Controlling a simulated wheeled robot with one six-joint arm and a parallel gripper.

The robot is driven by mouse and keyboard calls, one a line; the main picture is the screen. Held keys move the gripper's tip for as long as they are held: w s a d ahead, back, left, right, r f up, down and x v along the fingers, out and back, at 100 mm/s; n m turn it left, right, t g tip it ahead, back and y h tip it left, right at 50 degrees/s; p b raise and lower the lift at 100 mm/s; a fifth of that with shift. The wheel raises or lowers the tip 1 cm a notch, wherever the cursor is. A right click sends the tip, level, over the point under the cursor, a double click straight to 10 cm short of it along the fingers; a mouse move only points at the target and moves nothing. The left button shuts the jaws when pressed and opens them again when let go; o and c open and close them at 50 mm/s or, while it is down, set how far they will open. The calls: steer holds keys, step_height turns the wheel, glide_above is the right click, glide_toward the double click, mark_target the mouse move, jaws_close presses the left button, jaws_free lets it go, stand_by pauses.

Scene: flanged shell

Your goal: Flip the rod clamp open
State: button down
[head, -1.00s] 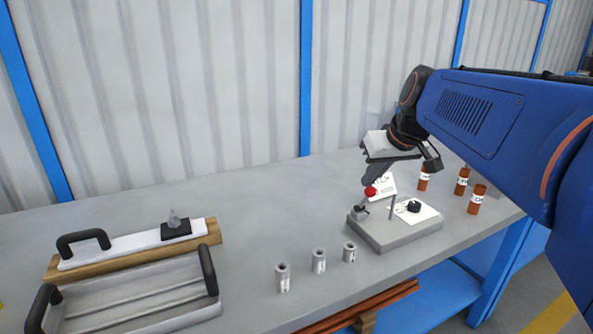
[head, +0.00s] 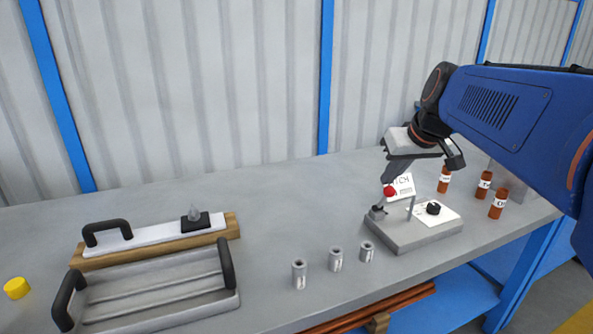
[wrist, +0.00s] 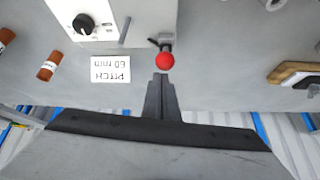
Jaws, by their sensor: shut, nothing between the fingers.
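The rod clamp is a short lever with a red ball knob (head: 389,191), at the left end of a grey base plate (head: 400,243) on the bench. The lever stands up from a dark pivot and leans slightly right in the head view. The red knob (wrist: 165,61) also shows in the wrist view, just beyond my fingertips. My gripper (head: 387,178) is shut and empty, its tips pointing down close above the knob. In the wrist view the gripper (wrist: 161,77) fingers are together, with a small apparent gap to the knob; contact cannot be told.
Orange bottles (head: 498,204) stand right. Grey cylinders (head: 336,259) and a handled tray (head: 160,294) stand left. Bench between is clear.

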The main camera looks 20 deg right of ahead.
steer(key=v, duration=0.9)
steer(key=shift+r, duration=0.35)
steer(key=shift+w+d, duration=0.1)
steer(key=shift+w, duration=0.05)
